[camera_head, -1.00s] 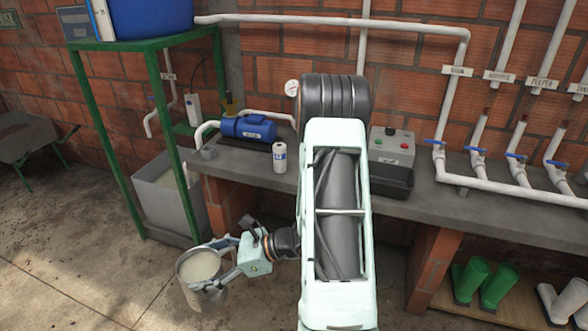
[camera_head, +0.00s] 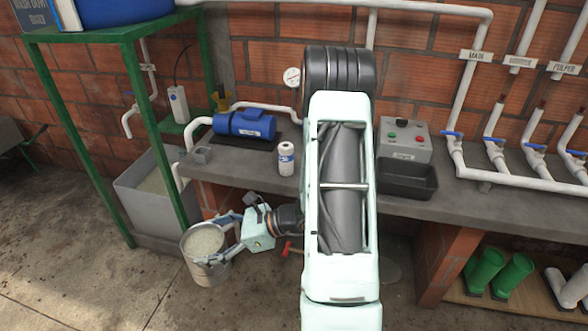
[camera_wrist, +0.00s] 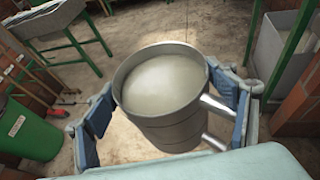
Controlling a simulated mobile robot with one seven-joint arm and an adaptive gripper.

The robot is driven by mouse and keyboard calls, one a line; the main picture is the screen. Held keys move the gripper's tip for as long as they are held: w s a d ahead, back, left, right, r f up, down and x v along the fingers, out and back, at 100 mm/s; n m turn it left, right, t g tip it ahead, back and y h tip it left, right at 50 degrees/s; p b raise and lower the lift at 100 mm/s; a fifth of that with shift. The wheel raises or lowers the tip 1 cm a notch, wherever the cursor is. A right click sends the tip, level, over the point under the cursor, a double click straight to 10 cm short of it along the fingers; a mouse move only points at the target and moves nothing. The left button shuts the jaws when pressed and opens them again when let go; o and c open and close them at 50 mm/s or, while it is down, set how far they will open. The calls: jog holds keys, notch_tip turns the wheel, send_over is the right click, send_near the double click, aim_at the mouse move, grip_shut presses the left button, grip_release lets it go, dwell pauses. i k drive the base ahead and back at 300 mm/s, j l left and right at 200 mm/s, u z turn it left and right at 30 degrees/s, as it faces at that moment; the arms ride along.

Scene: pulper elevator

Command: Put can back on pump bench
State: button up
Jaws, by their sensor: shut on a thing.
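A metal can (camera_head: 207,262) filled with a pale, cloudy content is held in my gripper (camera_head: 222,252), below and left of the pump bench (camera_head: 440,205). In the wrist view the can (camera_wrist: 160,118) is roughly upright between the two blue-grey fingers of my gripper (camera_wrist: 165,110), with its tube-like handle on the right side. The grey bench top carries a blue pump (camera_head: 245,124) and a small white bottle (camera_head: 286,158). My arm hides part of the bench's middle.
A green stand (camera_head: 130,70) and a grey tank (camera_head: 150,195) are left of the bench. A control box (camera_head: 405,138), a dark tray (camera_head: 408,180) and pipes with blue valves (camera_head: 453,136) occupy its right part. Some bench top near the white bottle is bare.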

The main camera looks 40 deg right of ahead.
aim_at(256, 168)
jog(key=i, duration=1.1)
